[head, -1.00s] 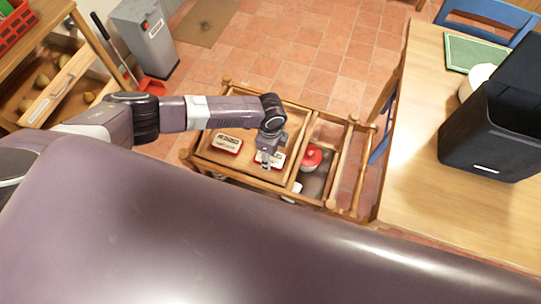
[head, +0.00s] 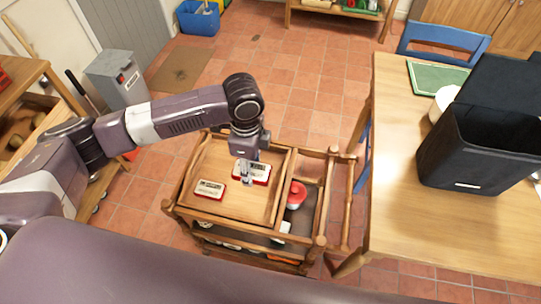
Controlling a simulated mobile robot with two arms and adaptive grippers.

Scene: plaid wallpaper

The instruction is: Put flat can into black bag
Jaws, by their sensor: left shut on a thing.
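My left gripper (head: 247,180) points down over the wooden cart and is shut on a flat can (head: 262,172) with a red rim and a pale, dark-lettered top. The fingers cover part of this can. It seems a little above the tray, but the gap is hard to judge. A similar flat can (head: 209,190) lies on the tray to its left. The black bag (head: 470,155), boxy and open at the top with a raised back flap, stands on the table at the right. My right gripper is not in view.
The wooden cart (head: 240,205) has a rail on its right side and a red-lidded pot (head: 296,194) in its side section. The table (head: 410,225) is clear in front of the bag. A white bowl (head: 441,102) and green board (head: 437,77) lie behind it. A blue chair (head: 440,38) stands beyond.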

